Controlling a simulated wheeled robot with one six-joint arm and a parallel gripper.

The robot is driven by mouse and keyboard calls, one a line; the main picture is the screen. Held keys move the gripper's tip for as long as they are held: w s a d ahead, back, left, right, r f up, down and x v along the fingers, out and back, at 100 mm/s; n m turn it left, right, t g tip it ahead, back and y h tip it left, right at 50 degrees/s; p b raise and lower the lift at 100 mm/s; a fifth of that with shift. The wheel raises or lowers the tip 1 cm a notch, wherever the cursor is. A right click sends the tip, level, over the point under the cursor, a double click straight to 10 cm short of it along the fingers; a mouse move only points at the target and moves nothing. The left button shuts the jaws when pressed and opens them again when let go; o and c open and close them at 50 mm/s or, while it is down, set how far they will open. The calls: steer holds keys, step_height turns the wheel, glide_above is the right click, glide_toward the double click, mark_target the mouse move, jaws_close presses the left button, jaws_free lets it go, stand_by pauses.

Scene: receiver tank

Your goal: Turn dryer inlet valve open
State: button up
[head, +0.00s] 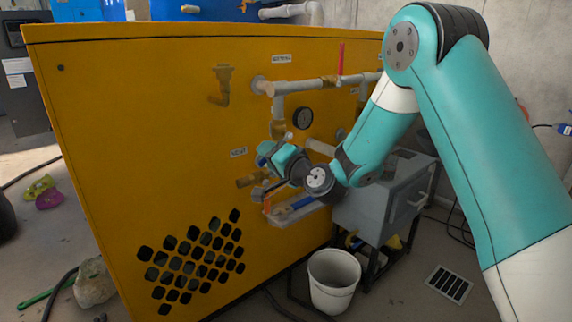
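The yellow dryer cabinet (110,130) fills the left and middle, with grey pipes and valves on its front. A small white label (238,152) sits left of my wrist; its text is too small to read surely. Below it, a brass fitting (246,181) sticks out beside my gripper (268,188). An orange-red handle (267,204) and a blue handle (302,203) show just below my gripper. Which one belongs to the inlet valve I cannot tell. My gripper is close to this lower pipework; its fingers are small and partly hidden, so contact and opening are unclear.
A red upright handle (341,58) stands on the upper pipe (300,86). A round gauge (303,118) is below it. A grey box on a stand (385,205) and a white bucket (333,280) stand at right. A stone (94,282) lies on the floor at left.

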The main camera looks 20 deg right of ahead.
steer(key=b+v, duration=1.4)
steer(key=v, duration=0.3)
steer(key=shift+b, duration=0.35)
stand_by(1.5)
